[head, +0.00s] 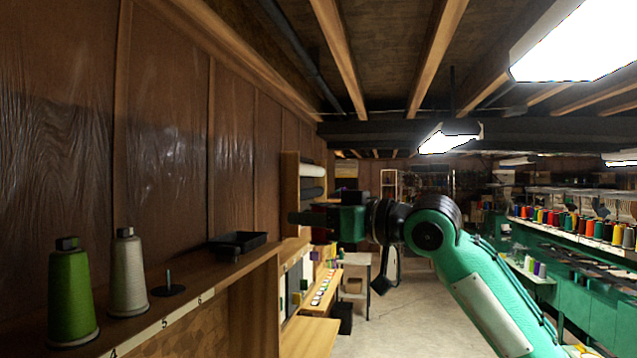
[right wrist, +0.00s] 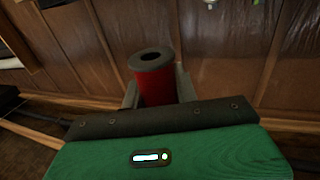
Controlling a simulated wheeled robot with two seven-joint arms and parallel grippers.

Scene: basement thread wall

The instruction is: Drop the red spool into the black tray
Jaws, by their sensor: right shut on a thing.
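The red spool (right wrist: 156,88), with a dark top that has a hole in it, stands between the two fingers of my right gripper (head: 300,217) in the right wrist view. My right gripper is shut on it. In the head view the gripper hides most of the spool. The black tray (head: 238,244) is a shallow open box on the wooden shelf against the panelled wall, left of my right gripper and lower in the picture. The spool is apart from the tray, in the air. My left gripper is not in view.
On the same shelf (head: 225,279) stand a green spool (head: 72,295), a pale spool (head: 127,275) and an empty peg (head: 168,287), left of the tray. A side rack (head: 291,190) rises behind my gripper. The aisle floor (head: 385,325) is open at the right.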

